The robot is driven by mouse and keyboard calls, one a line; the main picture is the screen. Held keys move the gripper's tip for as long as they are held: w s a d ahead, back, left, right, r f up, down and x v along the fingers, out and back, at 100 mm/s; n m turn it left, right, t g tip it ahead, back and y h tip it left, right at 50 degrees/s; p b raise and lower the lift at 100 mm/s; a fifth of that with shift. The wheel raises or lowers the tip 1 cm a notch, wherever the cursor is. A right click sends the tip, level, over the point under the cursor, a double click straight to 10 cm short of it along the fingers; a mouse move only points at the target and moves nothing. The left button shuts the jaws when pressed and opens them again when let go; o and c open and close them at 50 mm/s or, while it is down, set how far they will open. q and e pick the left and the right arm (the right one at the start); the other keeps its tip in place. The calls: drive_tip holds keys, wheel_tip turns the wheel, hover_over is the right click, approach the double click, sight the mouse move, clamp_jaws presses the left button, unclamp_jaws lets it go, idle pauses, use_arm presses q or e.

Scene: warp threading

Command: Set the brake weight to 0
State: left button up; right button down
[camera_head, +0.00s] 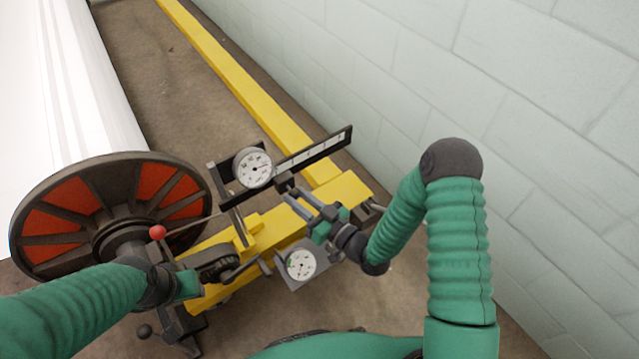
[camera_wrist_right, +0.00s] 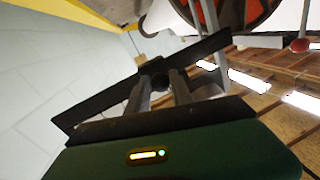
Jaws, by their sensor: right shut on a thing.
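A dark lever bar with a pale scale (camera_head: 318,153) slants up to the right from the upper dial gauge (camera_head: 253,168). A small dark block, which looks like the brake weight (camera_head: 284,181), sits on the bar just right of that gauge. My right gripper (camera_head: 289,192) is shut on it from below. In the right wrist view both fingers (camera_wrist_right: 160,90) reach up to the dark weight (camera_wrist_right: 154,67) at the bar (camera_wrist_right: 100,107). The scale marks are too small to read. My left gripper (camera_head: 188,285) is by the yellow frame, its fingers mostly hidden.
A large warp beam flange with orange panels (camera_head: 60,208) stands at the left, beside a white roll (camera_head: 75,70). A red ball knob (camera_head: 157,232) is near its hub. A lower gauge (camera_head: 301,264) is below my right gripper. A pale block wall (camera_head: 540,120) closes the right side.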

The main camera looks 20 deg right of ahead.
drive_tip(key=shift+s+a+r, duration=0.1)
drive_tip(key=shift+s+a, duration=0.15)
drive_tip(key=shift+a, duration=0.55)
drive_tip(key=shift+d, duration=0.15)
drive_tip(key=c, duration=1.4)
unclamp_jaws()
drive_tip(key=shift+c, duration=0.2)
drive_tip(key=o, duration=0.3)
drive_tip(key=shift+a, duration=0.2)
drive_tip(key=shift+d, duration=0.15)
drive_tip(key=p+v, duration=0.3)
drive_tip(key=v, duration=1.3)
drive_tip(key=shift+s, duration=0.4)
